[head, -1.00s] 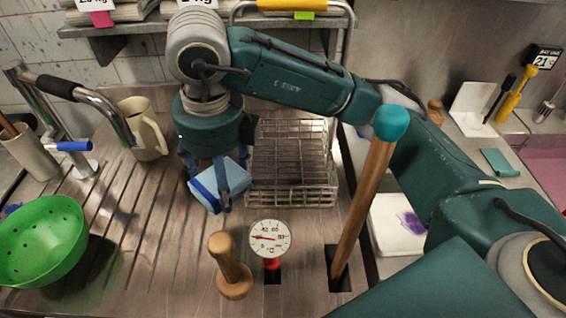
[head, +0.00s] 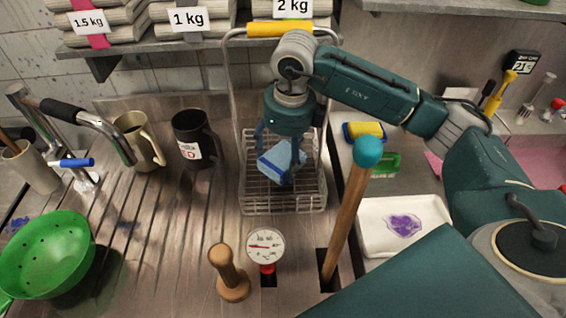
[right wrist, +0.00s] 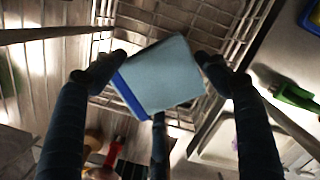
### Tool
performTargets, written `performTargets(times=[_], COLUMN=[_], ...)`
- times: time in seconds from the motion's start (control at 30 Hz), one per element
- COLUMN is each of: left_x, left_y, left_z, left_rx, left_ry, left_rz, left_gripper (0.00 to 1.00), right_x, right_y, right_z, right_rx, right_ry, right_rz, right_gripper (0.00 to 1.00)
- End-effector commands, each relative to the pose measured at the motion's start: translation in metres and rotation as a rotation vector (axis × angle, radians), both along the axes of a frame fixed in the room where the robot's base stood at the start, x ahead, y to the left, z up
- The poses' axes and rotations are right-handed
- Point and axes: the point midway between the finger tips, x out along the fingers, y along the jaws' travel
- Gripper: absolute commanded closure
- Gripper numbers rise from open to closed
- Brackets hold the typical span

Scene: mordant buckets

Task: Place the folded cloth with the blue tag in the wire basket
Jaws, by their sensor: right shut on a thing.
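The folded cloth (head: 281,162) is light blue with a darker blue tag along one edge. My right gripper (head: 281,168) is shut on it and holds it tilted, over the wire basket (head: 284,206). In the right wrist view the cloth (right wrist: 162,75) sits between the fingers (right wrist: 158,72), with the blue tag at its left edge and the basket wires (right wrist: 190,22) behind it. I cannot tell whether the cloth touches the basket floor. The basket has a tall wire handle with a yellow grip. My left gripper is not in view.
A dial thermometer (head: 265,246), a wooden pestle-like tool (head: 230,274) and a teal-topped wooden stick (head: 347,212) stand in front of the basket. A black mug (head: 195,138) is left of it. A white tray (head: 375,240) with a purple stain lies right.

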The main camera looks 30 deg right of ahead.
Motion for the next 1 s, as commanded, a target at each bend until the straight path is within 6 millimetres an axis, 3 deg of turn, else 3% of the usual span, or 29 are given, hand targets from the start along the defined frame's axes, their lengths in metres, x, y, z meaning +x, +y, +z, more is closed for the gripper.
performTargets(times=[0.4,1.0], left_x=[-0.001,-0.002], left_y=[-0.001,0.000], left_z=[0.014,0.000], left_rx=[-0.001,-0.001], left_ry=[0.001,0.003], left_rz=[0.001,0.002], left_gripper=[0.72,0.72], right_x=[-0.001,0.000], right_y=[0.000,0.001], right_z=[-0.039,-0.052], right_rx=[-0.001,0.000], right_ry=[0.002,-0.001], right_rz=[-0.001,-0.001], right_gripper=[0.57,0.57])
